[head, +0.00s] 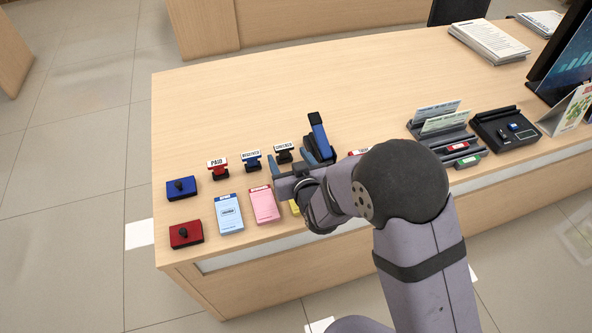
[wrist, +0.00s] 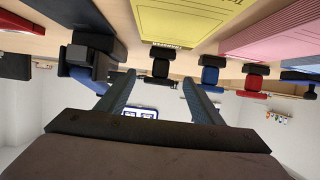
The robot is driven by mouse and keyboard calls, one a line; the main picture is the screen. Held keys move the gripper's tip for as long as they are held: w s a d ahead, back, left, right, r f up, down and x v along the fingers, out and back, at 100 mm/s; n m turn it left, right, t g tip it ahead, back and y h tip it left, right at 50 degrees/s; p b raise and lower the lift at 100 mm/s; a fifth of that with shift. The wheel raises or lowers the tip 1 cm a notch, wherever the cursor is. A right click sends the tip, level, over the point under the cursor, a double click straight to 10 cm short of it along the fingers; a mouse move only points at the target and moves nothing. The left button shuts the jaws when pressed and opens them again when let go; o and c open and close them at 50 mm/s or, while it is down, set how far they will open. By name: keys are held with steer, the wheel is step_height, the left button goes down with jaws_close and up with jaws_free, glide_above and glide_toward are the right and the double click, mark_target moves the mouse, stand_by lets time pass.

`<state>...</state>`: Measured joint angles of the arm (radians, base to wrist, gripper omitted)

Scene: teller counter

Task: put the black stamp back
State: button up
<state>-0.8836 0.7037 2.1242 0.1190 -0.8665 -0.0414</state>
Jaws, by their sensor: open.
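The black stamp (head: 284,154) stands on the counter at the right end of a row, beside the blue stamp (head: 251,160) and the red PAID stamp (head: 217,167). In the wrist view the black stamp (wrist: 160,66) appears centred between my fingers, near their tips. My gripper (head: 290,162) is open and empty, low over the counter on the near side of the stamp. Its two fingers (wrist: 158,80) show apart in the wrist view. I cannot tell whether a finger touches the stamp.
A blue and black stamper (head: 319,140) stands close right of my gripper. Blue (head: 229,213), pink (head: 264,205) and yellow (wrist: 190,18) pads lie nearer. Blue (head: 181,188) and red (head: 186,234) boxes are left. A card rack (head: 440,130) stands right. The counter behind is clear.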

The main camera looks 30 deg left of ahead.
steer(key=shift+v, duration=3.55)
steer(key=w+d+h, duration=0.1)
steer(key=d, duration=0.2)
steer(key=w+d+f+m+h, duration=0.1)
steer(key=d, duration=0.2)
steer(key=w+d+f+m+g+h, duration=0.1)
steer(key=d, duration=0.3)
steer(key=shift+w+h, duration=0.3)
steer(key=shift+w, duration=0.1)
steer(key=s+d+f+m+g+h, duration=0.1)
steer(key=s+d+m+g+h, duration=0.15)
steer(key=d, duration=0.85)
steer(key=s+d+m+g+h, duration=0.2)
steer(key=s+d+g+h, duration=0.15)
steer(key=d, duration=0.75)
steer(key=s+d+r+m+g, duration=0.1)
steer(key=s+d+m+g, duration=0.1)
steer(key=s+d, duration=0.4)
steer(key=s, duration=0.3)
steer(key=shift+s+d+g, duration=0.25)
steer(key=shift+g, duration=0.05)
steer(key=shift+m, duration=0.25)
step_height(320, 180, up, 11)
steer(key=p, duration=1.1)
steer(key=shift+r, duration=0.2)
